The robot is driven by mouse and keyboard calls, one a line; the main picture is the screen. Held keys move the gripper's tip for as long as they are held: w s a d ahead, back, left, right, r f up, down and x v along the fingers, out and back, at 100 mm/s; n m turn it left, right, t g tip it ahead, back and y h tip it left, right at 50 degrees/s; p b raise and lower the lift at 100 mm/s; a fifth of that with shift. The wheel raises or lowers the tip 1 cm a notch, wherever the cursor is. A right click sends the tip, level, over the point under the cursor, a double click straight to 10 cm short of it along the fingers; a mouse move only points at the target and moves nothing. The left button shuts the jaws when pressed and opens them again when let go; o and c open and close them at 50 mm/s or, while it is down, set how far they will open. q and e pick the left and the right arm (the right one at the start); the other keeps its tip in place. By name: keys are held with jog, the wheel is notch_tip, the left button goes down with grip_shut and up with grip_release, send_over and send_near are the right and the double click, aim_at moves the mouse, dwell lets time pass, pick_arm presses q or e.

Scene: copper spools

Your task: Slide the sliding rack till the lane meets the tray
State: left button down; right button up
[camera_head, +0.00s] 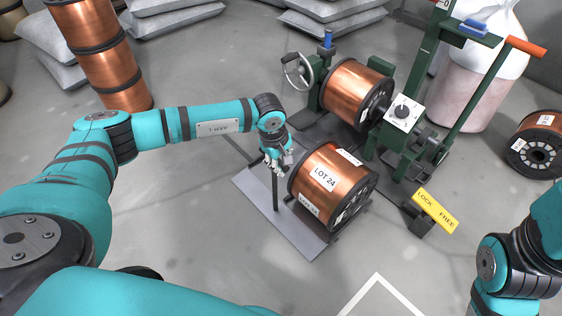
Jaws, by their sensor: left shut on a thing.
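My left gripper (277,161) is shut on the top of a thin dark upright post (275,193). The post stands at the grey flat plate (254,187), just left of a copper spool labelled LOT 24 (325,178). The spool lies on its side over the plate, on low dark supports that are mostly hidden under it. I cannot tell clearly which parts are the sliding rack, the lane and the tray. My right arm shows at the lower right, but its gripper is out of view.
A green machine (432,150) holds another copper spool (352,91) behind LOT 24. It has a handwheel (298,71), a dial box (403,112) and a yellow LOCK/FREE sign (435,211). A loose spool (537,140) lies at right. Stacked spools (103,60) stand at left.

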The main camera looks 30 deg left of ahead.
pick_arm(q)
jog(key=c, duration=1.1)
grip_release()
jog(key=shift+d, duration=0.15)
jog(key=shift+r, duration=0.15)
jog(key=r, duration=0.4)
jog(key=s+r, duration=0.1)
jog(key=r, duration=0.2)
jog(key=s+a+r, duration=0.1)
jog(key=r, duration=0.3)
jog(key=shift+s+r, duration=0.15)
jog(key=shift+r, duration=0.15)
